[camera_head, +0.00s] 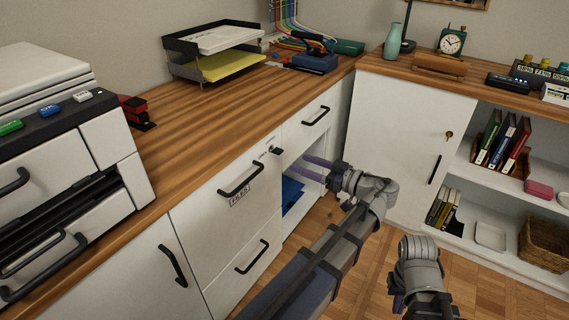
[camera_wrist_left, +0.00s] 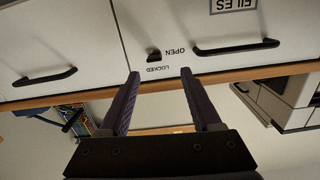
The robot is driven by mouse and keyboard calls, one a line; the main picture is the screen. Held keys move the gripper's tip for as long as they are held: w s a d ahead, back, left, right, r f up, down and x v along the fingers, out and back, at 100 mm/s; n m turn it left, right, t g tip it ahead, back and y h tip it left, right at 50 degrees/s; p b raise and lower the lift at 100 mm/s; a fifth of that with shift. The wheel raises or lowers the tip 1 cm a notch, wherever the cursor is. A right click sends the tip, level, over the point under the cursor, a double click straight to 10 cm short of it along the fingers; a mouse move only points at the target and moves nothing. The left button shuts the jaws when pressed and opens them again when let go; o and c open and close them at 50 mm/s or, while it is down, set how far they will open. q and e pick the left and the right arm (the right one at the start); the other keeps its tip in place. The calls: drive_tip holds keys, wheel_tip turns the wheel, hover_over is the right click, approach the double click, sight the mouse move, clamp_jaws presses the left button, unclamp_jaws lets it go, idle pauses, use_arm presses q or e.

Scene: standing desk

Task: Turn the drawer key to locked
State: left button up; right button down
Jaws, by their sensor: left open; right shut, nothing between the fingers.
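The dark drawer key (camera_head: 274,150) sits in the white front of the drawer labelled FILES (camera_head: 240,187), near its top right corner. In the left wrist view, which is upside down, the key (camera_wrist_left: 153,55) shows beside the printed words OPEN and LOCKED. I cannot tell exactly which word it points to. My left gripper (camera_head: 306,168) is open and empty, in front of the cabinet to the right of the key. In the wrist view its fingertips (camera_wrist_left: 161,74) straddle the key's direction but are apart from it. My right gripper (camera_head: 397,288) is shut and empty, low at the right.
The FILES drawer's black handle (camera_head: 241,180) is left of the key. An open shelf space with a blue item (camera_head: 291,194) lies right of the drawers. The wooden desktop (camera_head: 205,137) overhangs the fronts. A printer (camera_head: 75,140) stands at the left. Floor is clear at the right.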

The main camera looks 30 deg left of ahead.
sight(278, 151)
use_arm(q)
drive_tip(key=w+a+n, duration=0.1)
drive_tip(key=a, duration=0.7)
drive_tip(key=shift+w+a+y, duration=0.2)
drive_tip(key=shift+w+y, duration=0.1)
drive_tip(key=shift+w, duration=0.1)
drive_tip(key=shift+f, duration=0.1)
drive_tip(key=shift+c, duration=0.2)
clamp_jaws()
